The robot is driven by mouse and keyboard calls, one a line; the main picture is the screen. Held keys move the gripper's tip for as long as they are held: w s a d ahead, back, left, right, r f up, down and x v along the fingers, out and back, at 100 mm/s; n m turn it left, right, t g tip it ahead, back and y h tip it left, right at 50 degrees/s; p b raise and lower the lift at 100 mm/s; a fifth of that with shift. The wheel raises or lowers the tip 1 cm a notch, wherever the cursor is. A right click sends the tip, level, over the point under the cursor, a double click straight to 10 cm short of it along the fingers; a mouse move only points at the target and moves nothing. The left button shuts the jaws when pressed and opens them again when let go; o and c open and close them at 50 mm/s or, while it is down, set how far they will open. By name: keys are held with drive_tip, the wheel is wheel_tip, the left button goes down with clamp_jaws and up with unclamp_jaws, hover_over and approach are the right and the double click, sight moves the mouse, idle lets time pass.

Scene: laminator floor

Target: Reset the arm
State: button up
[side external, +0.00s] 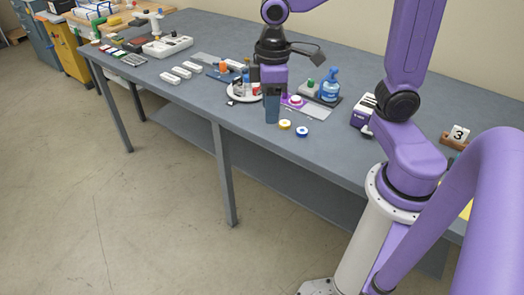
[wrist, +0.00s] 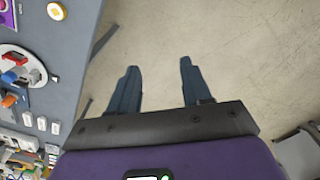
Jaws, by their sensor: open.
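My gripper (side external: 272,118) hangs from the purple arm with its blue fingers pointing down. In the side view it overlaps the front part of the grey table (side external: 330,155). In the wrist view my gripper (wrist: 159,66) is open, with two separate blue fingers and only bare floor showing between them. The table (wrist: 75,60) lies to the left of the fingers there, so the gripper is out past the table's edge. Nothing is held.
A round white tray (side external: 232,97) with small items and a blue bottle (side external: 330,85) stand behind. A number block (side external: 459,133) is at right. Floor in front is clear.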

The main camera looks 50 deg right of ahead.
drive_tip(key=s+f+n, duration=0.2)
drive_tip(key=s+n, duration=0.2)
drive_tip(key=s, duration=1.1)
drive_tip(key=shift+d+f, duration=0.25)
drive_tip(key=shift+d, duration=0.05)
idle(0.8)
